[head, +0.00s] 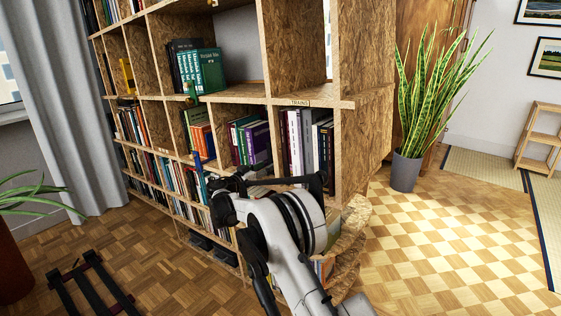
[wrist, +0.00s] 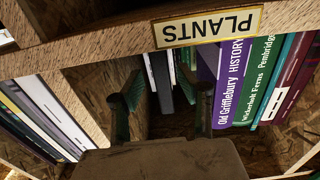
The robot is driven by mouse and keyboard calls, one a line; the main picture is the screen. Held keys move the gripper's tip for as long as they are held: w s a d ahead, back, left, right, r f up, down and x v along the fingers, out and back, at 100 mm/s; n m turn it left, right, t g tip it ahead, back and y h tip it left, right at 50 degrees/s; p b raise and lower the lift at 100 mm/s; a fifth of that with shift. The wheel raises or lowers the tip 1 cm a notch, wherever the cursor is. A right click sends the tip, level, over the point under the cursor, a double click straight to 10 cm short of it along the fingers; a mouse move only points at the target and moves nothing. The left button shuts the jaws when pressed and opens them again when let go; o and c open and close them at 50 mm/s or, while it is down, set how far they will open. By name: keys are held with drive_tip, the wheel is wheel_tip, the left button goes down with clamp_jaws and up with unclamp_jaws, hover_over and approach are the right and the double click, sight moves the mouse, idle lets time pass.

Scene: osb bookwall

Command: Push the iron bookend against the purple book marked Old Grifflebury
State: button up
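The purple book marked Old Grifflebury (wrist: 222,88) stands at the left end of a row of books in the wrist view, where the lettering on the shelf label is upside down. In the head view the purple book (head: 257,138) is at the right end of its row. My gripper (wrist: 160,103) is in the bay beside it, fingers apart with a gap between them. In the head view my gripper (head: 265,178) is dark, at the shelf front, its tips hidden. I cannot make out the iron bookend for certain; a dark shape between my right finger and the purple book is unclear.
The shelf edge with the PLANTS label (wrist: 208,26) runs close to my fingers. A wooden divider (head: 273,140) separates this bay from more books (head: 307,140). A potted plant (head: 407,170) stands right of the bookcase.

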sight(270, 163)
drive_tip(key=shift+b+x, duration=0.55)
drive_tip(key=shift+x, duration=2.35)
clamp_jaws()
drive_tip(key=shift+w+a+f+b, duration=0.1)
drive_tip(key=shift+w+a+b, duration=0.25)
drive_tip(key=shift+a, duration=0.25)
drive_tip(key=shift+w+a+f, duration=0.1)
drive_tip(key=shift+w+a, duration=0.45)
drive_tip(key=shift+a, duration=0.1)
